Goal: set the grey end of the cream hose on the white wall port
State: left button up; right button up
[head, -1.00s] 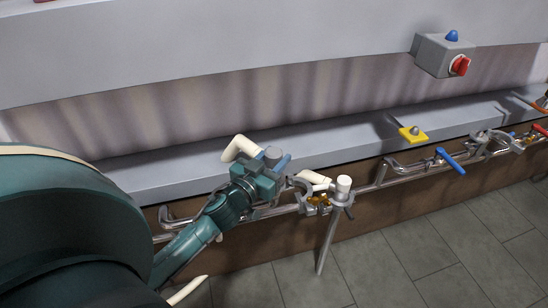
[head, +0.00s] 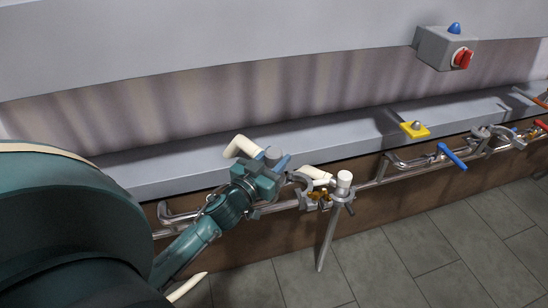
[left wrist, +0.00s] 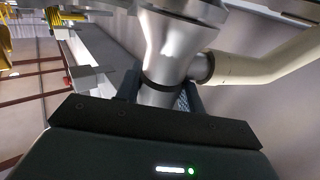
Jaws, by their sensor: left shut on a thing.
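My left gripper (head: 268,165) is shut on the grey end (head: 273,153) of the cream hose (head: 240,147), above the front edge of the ledge. In the left wrist view the grey metal end (left wrist: 165,60) sits between the fingers, and the cream hose (left wrist: 262,68) leaves it to the right. To the right of my gripper, in the head view, a short white stub (head: 318,173) and an upright white-topped fitting (head: 344,180) stand by the pipe rail. I cannot tell for certain which is the white wall port. The grey end is apart from both. My right gripper is not in view.
A grey ring clamp (head: 301,184) and a slanted post (head: 328,238) are close to my gripper's right. A switch box (head: 440,50) is on the wall. The tiled floor (head: 430,240) is clear.

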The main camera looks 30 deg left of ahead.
pick_arm(q)
jog(key=o, duration=1.2)
jog(key=shift+c, duration=0.2)
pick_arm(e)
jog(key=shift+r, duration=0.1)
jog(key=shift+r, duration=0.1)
pick_arm(q)
jog(key=shift+s+f, duration=0.1)
jog(key=shift+s, duration=1.05)
jog(key=s, duration=1.1)
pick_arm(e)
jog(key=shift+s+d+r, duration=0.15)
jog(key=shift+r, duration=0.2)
pick_arm(q)
jog(key=shift+w, duration=0.1)
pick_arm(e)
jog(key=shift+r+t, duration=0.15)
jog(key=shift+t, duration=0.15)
